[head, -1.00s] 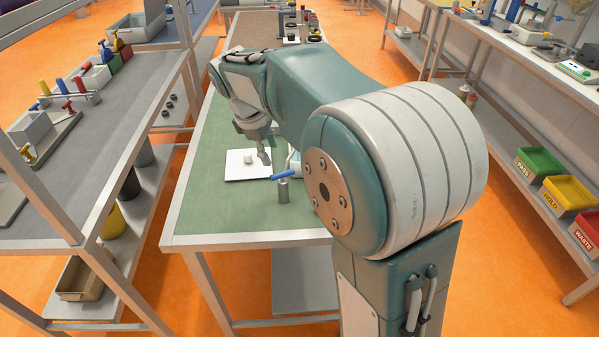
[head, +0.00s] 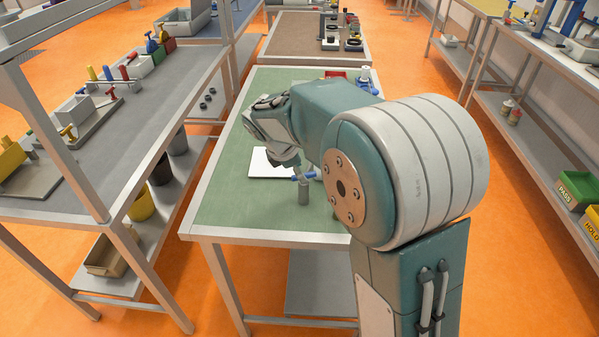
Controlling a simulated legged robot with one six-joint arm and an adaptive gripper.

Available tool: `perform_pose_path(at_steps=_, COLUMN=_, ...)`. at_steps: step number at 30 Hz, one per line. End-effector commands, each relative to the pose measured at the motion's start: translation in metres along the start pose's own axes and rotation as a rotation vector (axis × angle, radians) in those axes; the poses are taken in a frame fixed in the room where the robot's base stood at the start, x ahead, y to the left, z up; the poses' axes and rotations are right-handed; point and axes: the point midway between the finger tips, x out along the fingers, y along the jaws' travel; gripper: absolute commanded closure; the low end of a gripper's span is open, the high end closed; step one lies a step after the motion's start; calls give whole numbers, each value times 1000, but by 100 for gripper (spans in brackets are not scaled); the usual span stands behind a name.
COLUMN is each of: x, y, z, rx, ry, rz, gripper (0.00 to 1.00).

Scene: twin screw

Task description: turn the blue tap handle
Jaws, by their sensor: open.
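The blue tap handle (head: 311,176) sits on top of a short grey upright post (head: 303,194) on the green table. The handle is a small bar, partly covered at its left by my gripper. My gripper (head: 297,169) points down at the handle from the upper left, with its fingertips at or just above it. The jaws are open, but their gap is too small to make out. I cannot tell whether the fingers touch the handle.
A white plate (head: 262,167) lies left of the post, partly under my gripper. The green tabletop (head: 232,212) is clear in front and at left. A grey bench (head: 130,110) with several coloured taps and bins stands left. Orange floor separates the benches.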

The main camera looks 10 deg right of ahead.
Motion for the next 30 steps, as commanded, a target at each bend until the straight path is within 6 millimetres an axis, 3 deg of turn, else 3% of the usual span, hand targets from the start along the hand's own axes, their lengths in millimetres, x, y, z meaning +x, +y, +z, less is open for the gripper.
perform_pose_path(at_steps=5, x=13, y=0, z=-4, rx=0, ry=-3, rz=0, gripper=43)
perform_pose_path(at_steps=13, x=14, y=0, z=-4, rx=0, ry=-2, rz=1, gripper=43)
perform_pose_path(at_steps=14, x=14, y=0, z=-4, rx=0, ry=-2, rz=1, gripper=52)
perform_pose_path(at_steps=17, x=15, y=0, z=-3, rx=0, ry=-1, rz=1, gripper=97)
perform_pose_path(at_steps=30, x=16, y=1, z=1, rx=3, ry=-4, rz=0, gripper=100)
